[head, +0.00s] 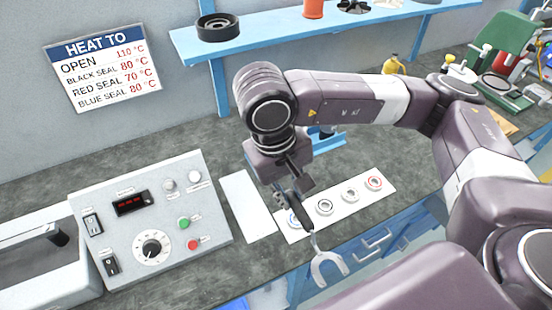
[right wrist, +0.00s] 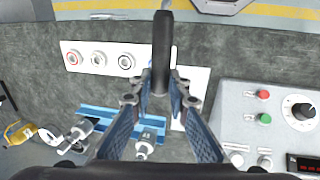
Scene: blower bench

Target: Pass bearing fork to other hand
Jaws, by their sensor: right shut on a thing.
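The bearing fork has a pale two-pronged head (head: 328,270) and a dark handle; the handle also shows in the right wrist view (right wrist: 161,45). My right gripper (head: 293,203) is shut on the dark handle. In the right wrist view its blue-padded fingers (right wrist: 160,98) stand on either side of the handle. The fork's head points down toward the bench's front edge and hangs out past it. My left gripper is in neither view.
Several ring bearings (head: 325,206) lie on a white strip (head: 338,214) below and beside the gripper. A control box (head: 152,232) stands to the left, with a blank white sheet (head: 248,206) between. A blue shelf (head: 300,33) runs along the wall.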

